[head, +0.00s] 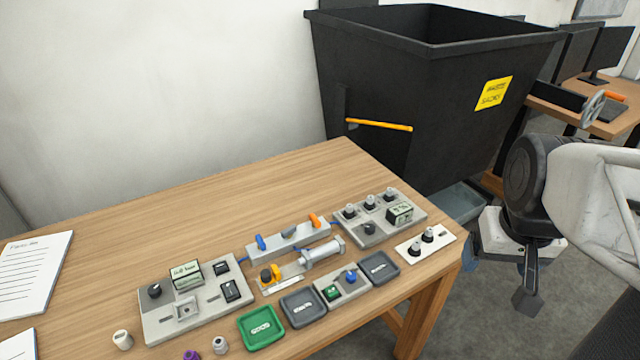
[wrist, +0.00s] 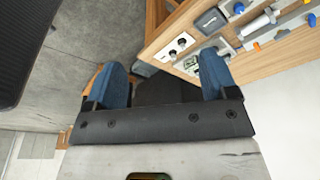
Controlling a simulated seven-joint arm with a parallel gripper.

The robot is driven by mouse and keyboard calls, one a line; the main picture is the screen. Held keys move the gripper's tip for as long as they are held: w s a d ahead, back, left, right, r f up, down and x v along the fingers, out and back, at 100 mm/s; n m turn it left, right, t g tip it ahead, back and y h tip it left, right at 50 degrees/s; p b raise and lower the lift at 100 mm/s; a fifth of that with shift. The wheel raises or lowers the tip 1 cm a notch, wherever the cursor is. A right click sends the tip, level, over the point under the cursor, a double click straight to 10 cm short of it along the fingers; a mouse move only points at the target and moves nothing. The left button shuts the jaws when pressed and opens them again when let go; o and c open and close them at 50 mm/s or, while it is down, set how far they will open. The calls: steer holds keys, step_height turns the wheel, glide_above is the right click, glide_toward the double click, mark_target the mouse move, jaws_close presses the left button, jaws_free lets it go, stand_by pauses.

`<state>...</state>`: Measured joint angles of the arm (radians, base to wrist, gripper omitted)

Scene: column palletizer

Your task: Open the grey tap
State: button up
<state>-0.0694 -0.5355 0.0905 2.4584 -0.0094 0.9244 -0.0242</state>
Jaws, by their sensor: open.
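The grey tap (head: 289,231) appears to be the small grey lever in the middle of a pale grey bar (head: 275,240) on the table. A blue tap (head: 260,242) is to its left and an orange tap (head: 315,221) to its right. The bar also shows at the upper right of the wrist view (wrist: 292,27), where the grey tap is too small to make out. My gripper (wrist: 162,76) has blue fingers, spread apart with nothing between them. It is off the table's right end, well away from the tap.
The wooden table (head: 230,205) carries a left panel (head: 210,318), a right panel with knobs (head: 385,233), a white two-knob plate (head: 425,246), a green tray (head: 261,327) and a clear cylinder (head: 323,251). A large black bin (head: 420,90) stands behind. The table's back left is bare.

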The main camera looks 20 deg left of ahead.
steer(key=w+a+f+n, duration=0.1)
steer(key=w+a+n, duration=0.2)
steer(key=w+a, duration=0.6)
steer(key=n+g, duration=0.2)
steer(key=n, duration=0.5)
glide_above(288, 229)
steer(key=f, duration=1.8)
steer(key=shift+w+d, duration=0.1)
steer(key=shift+d, duration=0.15)
steer(key=shift+a+f, duration=0.1)
steer(key=shift+a, duration=0.15)
steer(key=shift+f, duration=0.15)
steer(key=shift+f, duration=3.75)
steer(key=shift+c, duration=0.3)
